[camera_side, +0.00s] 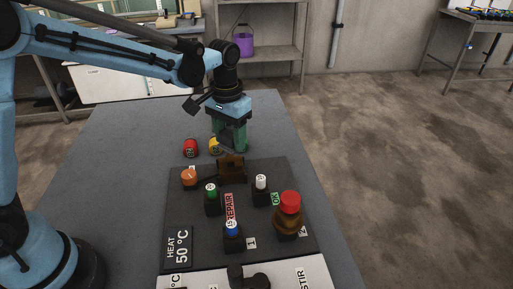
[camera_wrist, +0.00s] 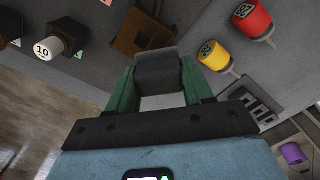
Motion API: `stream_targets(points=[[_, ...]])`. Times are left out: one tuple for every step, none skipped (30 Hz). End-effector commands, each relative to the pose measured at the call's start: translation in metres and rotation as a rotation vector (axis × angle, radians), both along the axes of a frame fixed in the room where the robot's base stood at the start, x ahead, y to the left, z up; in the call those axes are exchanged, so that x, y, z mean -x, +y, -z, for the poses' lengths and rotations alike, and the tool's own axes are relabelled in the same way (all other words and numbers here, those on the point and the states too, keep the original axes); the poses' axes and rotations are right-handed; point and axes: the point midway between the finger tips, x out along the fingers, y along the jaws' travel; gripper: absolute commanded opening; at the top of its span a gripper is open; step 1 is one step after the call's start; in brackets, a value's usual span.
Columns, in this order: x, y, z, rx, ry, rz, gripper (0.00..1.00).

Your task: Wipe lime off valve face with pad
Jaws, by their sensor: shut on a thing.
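My gripper (camera_side: 230,140) has green fingers and is shut on a dark grey block, which looks like the pad (camera_wrist: 158,75). In the wrist view the pad sits between both fingertips of my gripper (camera_wrist: 158,88). In the side view it hangs just behind and above a brown open-topped block (camera_side: 231,166) at the panel's back edge. The brown block also shows beyond the pad in the wrist view (camera_wrist: 138,34). A brass-brown fitting with a red cap (camera_side: 289,212) stands at the panel's right and may be the valve. I cannot make out lime on any face.
The dark panel (camera_side: 185,215) carries an orange knob (camera_side: 189,177) and green (camera_side: 211,191), white (camera_side: 261,184) and blue (camera_side: 232,230) capped posts. Red (camera_side: 190,148) and yellow (camera_side: 214,146) cylinders stand behind it. The grey table (camera_side: 120,160) is clear at left.

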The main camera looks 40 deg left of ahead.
Motion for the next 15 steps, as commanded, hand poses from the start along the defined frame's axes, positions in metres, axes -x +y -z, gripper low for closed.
stream_targets(points=[[0.000,0.000,-0.005,0.000,0.000,0.000,0.22],[0.000,0.000,-0.008,0.000,0.000,0.000,0.22],[0.000,0.000,-0.011,0.000,0.000,0.000,0.22],[0.000,0.000,-0.014,0.000,0.000,0.000,0.22],[0.000,0.000,-0.017,0.000,0.000,0.000,0.22],[0.000,0.000,-0.021,0.000,0.000,0.000,0.22],[0.000,0.000,-0.023,0.000,0.000,0.000,0.22],[0.000,0.000,-0.026,0.000,0.000,0.000,0.22],[0.000,0.000,-0.029,0.000,0.000,0.000,0.22],[0.000,0.000,-0.032,0.000,0.000,0.000,0.22],[0.000,0.000,-0.035,0.000,0.000,0.000,0.22],[0.000,0.000,-0.038,0.000,0.000,0.000,0.22],[0.000,0.000,-0.041,0.000,0.000,0.000,0.22],[0.000,0.000,-0.043,0.000,0.000,0.000,0.22],[0.000,0.000,-0.046,0.000,0.000,0.000,0.22]])
